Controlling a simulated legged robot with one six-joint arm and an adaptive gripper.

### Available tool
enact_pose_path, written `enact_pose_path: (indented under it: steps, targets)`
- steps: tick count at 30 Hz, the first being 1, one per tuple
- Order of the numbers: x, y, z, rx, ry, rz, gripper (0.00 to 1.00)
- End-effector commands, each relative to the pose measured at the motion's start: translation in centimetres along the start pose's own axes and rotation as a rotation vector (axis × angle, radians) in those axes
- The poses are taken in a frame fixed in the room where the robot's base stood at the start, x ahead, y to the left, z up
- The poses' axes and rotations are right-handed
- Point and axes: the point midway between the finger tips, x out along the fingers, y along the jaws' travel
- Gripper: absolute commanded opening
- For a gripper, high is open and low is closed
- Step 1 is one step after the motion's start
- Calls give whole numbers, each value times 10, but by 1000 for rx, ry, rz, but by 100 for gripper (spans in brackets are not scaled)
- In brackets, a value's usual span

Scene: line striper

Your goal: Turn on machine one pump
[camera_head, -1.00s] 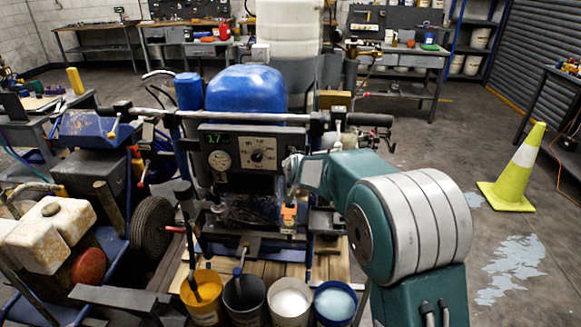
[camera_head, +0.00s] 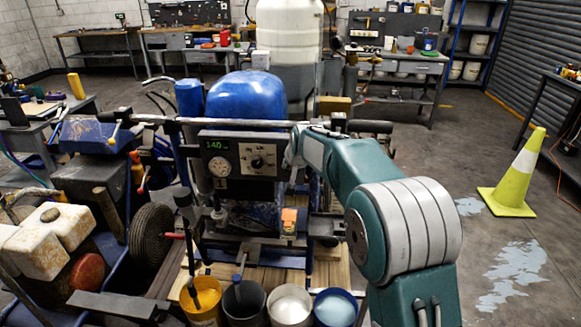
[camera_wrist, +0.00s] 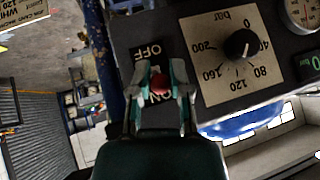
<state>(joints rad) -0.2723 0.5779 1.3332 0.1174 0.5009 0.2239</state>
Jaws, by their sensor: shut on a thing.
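Machine one is a blue line striper with a black control panel (camera_head: 235,190) marked 1, holding a gauge (camera_head: 220,166), a bar dial (camera_head: 258,161) and a lit green display (camera_head: 215,144). In the wrist view the bar dial (camera_wrist: 240,45) is beside a small red switch (camera_wrist: 160,84), which sits between upside-down OFF and ON labels. My gripper (camera_wrist: 160,90) has its fingers closed around the switch; the ON label is partly covered. In the head view my gripper is at the panel's right edge, and the switch is hidden there.
Several paint buckets (camera_head: 289,303) stand in front of the machine. Another machine with a white tank (camera_head: 55,225) is close at left. A yellow cone (camera_head: 512,175) stands on the floor at right, with open floor around it.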

Motion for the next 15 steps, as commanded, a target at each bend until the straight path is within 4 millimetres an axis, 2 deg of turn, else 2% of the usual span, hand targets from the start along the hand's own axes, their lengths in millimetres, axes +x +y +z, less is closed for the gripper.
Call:
enact_pose_path:
  steps: [14,15]
  targets:
    - [-3,-2,-3,3,-4,-2,0]
    - [-3,-2,-3,3,-4,-2,37]
